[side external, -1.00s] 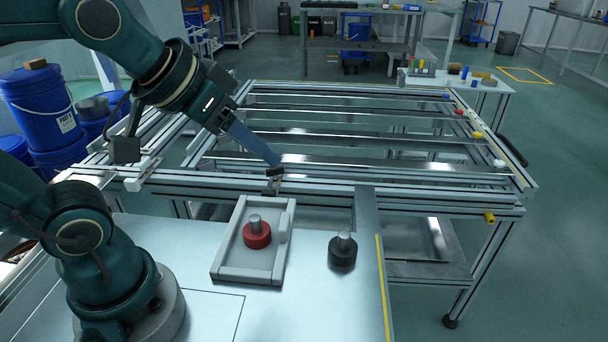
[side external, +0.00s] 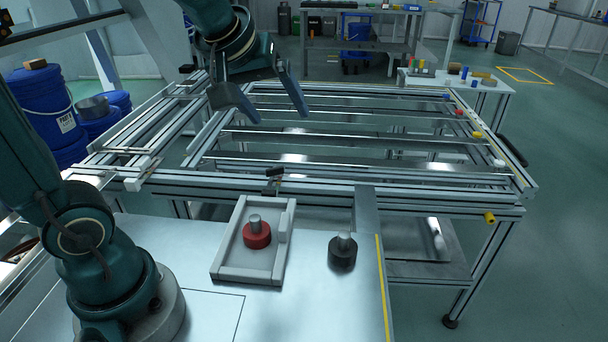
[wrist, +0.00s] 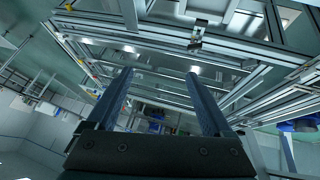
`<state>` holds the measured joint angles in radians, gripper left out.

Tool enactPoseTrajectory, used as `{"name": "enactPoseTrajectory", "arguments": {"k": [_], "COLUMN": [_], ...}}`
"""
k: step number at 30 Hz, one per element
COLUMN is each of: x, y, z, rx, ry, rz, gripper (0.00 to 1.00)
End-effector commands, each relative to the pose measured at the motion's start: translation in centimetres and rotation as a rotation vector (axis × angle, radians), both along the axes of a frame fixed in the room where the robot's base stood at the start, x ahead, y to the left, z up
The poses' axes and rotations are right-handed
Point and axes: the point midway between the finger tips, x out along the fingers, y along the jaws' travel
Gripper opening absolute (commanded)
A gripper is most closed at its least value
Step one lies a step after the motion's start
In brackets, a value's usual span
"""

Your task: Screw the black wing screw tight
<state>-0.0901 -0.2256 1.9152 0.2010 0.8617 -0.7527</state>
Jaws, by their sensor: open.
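The black wing screw (side external: 274,172) is a small dark piece on the front rail of the aluminium frame (side external: 400,188), left of its middle. In the wrist view a small dark fitting on a rail (wrist: 197,36) looks like the same screw, near the top and beyond the fingertips. My gripper (side external: 277,116) is open and empty, with its two blue-grey fingers well apart. It hangs above the frame, higher than the screw and behind it, touching nothing. In the wrist view my gripper (wrist: 160,75) also shows nothing between its fingers. How deep the screw sits is too small to tell.
In front, a grey tray (side external: 226,262) holds a red knob-like part (side external: 257,235) on the bench. A black one (side external: 342,252) stands to its right. Several crossbars (side external: 350,137) span the frame. Blue buckets (side external: 45,105) stand at the left.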

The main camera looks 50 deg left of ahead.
Motion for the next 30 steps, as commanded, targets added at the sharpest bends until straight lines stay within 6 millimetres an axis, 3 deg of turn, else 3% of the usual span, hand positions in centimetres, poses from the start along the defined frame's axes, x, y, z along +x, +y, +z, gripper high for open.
{"name": "enactPoseTrajectory", "arguments": {"k": [6, 12, 18, 30], "x": [4.7, 7.3, 7.8, 7.4], "y": [4.4, 8.3, 10.5, 12.0], "z": [-3.5, -8.6, -13.3, -18.0], "rx": [-0.040, -0.040, -0.020, -0.023], "ry": [0.072, 0.151, 0.245, 0.301], "rz": [0.278, 0.467, 0.519, 0.533], "gripper": [0.85, 0.85, 0.85, 0.85]}}
